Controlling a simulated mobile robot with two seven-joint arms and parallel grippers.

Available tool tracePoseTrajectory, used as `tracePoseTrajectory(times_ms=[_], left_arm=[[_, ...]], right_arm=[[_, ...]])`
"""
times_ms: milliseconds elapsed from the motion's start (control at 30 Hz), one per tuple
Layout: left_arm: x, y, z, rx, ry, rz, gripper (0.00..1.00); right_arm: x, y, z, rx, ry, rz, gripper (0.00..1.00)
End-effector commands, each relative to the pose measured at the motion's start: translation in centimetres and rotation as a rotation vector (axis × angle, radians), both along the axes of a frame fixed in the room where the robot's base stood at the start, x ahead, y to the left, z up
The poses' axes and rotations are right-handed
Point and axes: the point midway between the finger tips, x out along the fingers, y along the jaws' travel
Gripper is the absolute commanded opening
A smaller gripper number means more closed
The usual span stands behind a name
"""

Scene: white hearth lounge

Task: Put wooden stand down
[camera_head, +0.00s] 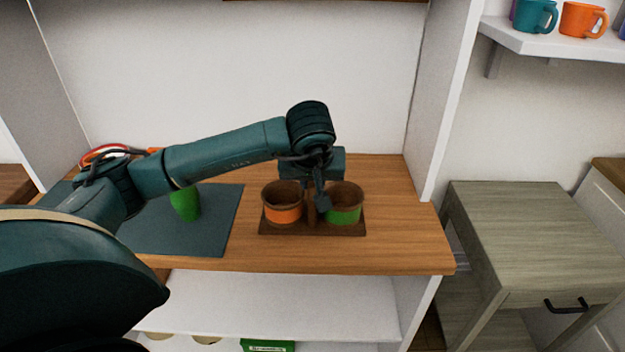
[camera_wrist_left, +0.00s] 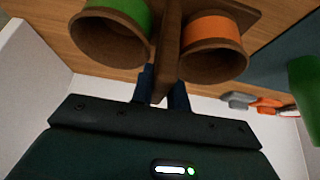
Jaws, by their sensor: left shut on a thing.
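The wooden stand (camera_head: 312,230) is dark brown, with a flat base, an upright middle post and two round cups. The left cup has an orange band (camera_head: 283,214) and the right one a green band (camera_head: 343,214). It is upright at the wooden counter's surface; I cannot tell whether the base touches it. My left gripper (camera_head: 318,198) comes from above and is shut on the middle post between the cups. In the left wrist view, the fingers (camera_wrist_left: 162,88) are on either side of the post (camera_wrist_left: 167,50). My right gripper is out of view.
A dark mat (camera_head: 215,235) with a green cup (camera_head: 186,204) lies left of the stand. The wooden counter (camera_head: 400,240) has bare room on the right. A white side panel (camera_head: 440,110) stands at its right end. A grey-wood cabinet (camera_head: 530,225) is farther right.

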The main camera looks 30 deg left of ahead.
Motion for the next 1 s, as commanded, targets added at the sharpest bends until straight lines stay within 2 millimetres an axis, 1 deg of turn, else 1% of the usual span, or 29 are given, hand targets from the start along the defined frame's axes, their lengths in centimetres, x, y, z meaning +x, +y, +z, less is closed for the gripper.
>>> tracePoseTrajectory(times_ms=[133,167,400,433,633,733,767,867,1000], left_arm=[[0.0,0.0,-0.3,0.0,-0.002,0.0,0.0],[0.0,0.0,-0.4,0.0,0.0,0.0,0.17],[0.0,0.0,-0.3,-0.001,0.001,0.0,0.37],[0.0,0.0,-0.3,-0.001,0.001,0.0,0.38],[0.0,0.0,-0.2,0.0,0.001,-0.001,0.38],[0.0,0.0,0.2,-0.001,0.001,0.0,0.38],[-0.1,-0.1,0.4,0.0,0.0,-0.001,0.38],[-0.6,-0.5,1.7,0.0,-0.004,-0.002,0.38],[-1.9,-1.3,4.4,-0.001,-0.005,-0.003,0.38]], right_arm=[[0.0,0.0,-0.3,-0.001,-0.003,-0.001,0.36],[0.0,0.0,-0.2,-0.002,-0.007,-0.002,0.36],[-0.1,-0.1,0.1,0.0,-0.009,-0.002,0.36],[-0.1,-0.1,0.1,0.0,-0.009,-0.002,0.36],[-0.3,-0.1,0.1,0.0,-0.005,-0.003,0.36],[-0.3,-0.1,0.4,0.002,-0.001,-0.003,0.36],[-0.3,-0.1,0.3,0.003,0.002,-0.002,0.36],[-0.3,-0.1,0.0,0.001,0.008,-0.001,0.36],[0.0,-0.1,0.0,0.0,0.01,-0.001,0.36]])
